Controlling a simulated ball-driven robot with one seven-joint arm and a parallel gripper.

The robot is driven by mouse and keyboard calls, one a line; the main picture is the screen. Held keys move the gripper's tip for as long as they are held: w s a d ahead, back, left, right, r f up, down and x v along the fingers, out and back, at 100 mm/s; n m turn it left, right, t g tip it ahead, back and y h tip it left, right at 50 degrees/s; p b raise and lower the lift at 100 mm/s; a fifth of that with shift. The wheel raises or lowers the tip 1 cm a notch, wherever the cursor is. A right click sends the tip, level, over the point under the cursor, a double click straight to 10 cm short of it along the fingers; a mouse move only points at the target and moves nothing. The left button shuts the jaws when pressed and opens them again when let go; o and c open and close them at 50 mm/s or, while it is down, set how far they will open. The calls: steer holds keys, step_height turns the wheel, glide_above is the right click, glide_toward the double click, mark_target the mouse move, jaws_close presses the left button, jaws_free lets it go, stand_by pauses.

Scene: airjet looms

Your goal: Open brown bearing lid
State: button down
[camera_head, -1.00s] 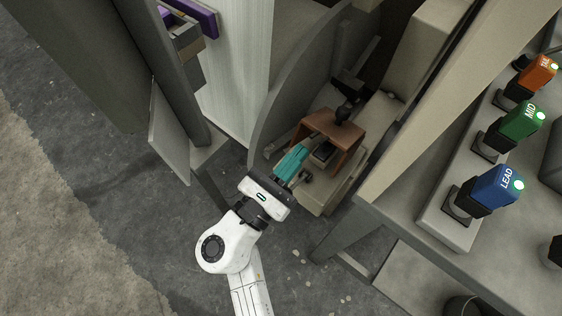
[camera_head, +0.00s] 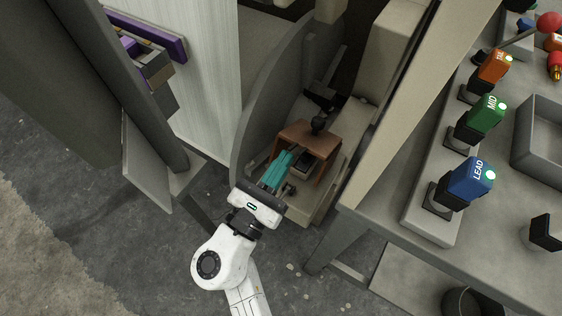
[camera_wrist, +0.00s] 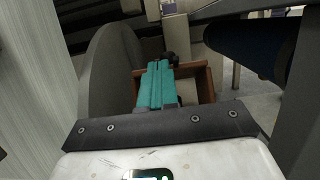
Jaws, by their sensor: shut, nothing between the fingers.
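The brown bearing lid (camera_head: 316,136) is a box-like cover with a black knob (camera_head: 319,124) at its back edge. It sits low between the grey curved panel and the beige machine frame. Dark parts show under its near side. My gripper (camera_head: 286,157) has teal fingers, shut and empty, at the lid's near left side. In the wrist view, the fingers (camera_wrist: 162,72) overlap the left part of the lid (camera_wrist: 203,82) and hide some of it. The knob (camera_wrist: 170,58) shows just beyond the fingertips. I cannot tell whether the fingers touch the lid.
The grey curved panel (camera_head: 268,100) stands close left of my gripper. Blue (camera_head: 471,181), green (camera_head: 487,113) and orange (camera_head: 494,66) labelled blocks stand on the table. Open floor lies at the lower left.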

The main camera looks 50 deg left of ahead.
steer(key=shift+w+r+p, duration=0.2)
steer(key=shift+r+p, duration=0.1)
steer(key=shift+p, duration=0.4)
